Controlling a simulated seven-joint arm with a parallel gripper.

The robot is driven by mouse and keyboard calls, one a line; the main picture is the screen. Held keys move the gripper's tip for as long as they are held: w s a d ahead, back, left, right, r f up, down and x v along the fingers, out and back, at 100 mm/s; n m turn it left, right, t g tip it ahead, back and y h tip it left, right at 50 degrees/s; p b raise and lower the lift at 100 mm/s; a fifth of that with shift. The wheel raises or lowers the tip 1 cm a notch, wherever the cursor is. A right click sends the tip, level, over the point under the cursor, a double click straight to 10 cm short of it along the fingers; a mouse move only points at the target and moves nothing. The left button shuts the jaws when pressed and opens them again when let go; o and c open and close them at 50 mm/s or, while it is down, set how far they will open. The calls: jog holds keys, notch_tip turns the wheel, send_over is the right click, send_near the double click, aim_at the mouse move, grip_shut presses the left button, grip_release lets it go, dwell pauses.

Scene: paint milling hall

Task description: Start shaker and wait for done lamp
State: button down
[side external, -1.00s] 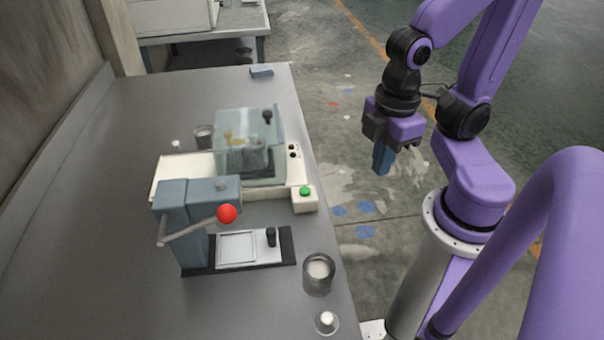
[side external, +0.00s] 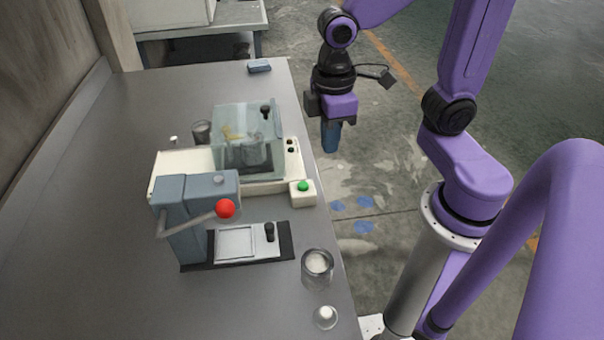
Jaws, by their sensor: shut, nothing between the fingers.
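The shaker is a cream-coloured machine (side external: 182,173) on the bench, with a clear cover (side external: 236,118) over a container inside. The cover appears closed. A green button (side external: 302,186) sits on a small cream box at the shaker's front right corner. Small dark round spots (side external: 291,146) show on the shaker's right end; none looks lit, and I cannot tell which is the done lamp. My gripper (side external: 330,150) points down with its blue fingers shut and empty. In the picture it is right of the shaker, above and right of the button, apart from both.
A grey press (side external: 183,225) with a red-knobbed lever (side external: 226,209) stands in front of the shaker. A metal cup (side external: 317,268) and a small white-topped item (side external: 325,316) stand near the bench's right edge. A blue-grey block (side external: 260,66) lies at the far end. Another metal cup (side external: 201,132) stands behind.

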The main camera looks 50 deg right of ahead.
jog(key=m, duration=0.2)
send_over(303, 185)
jog(key=shift+w+a+f, duration=0.15)
jog(key=shift+w+a, duration=0.1)
jog(key=shift+a, duration=0.1)
jog(key=f, duration=1.4)
jog(key=shift+s+d, duration=0.15)
jog(key=shift+d, duration=0.15)
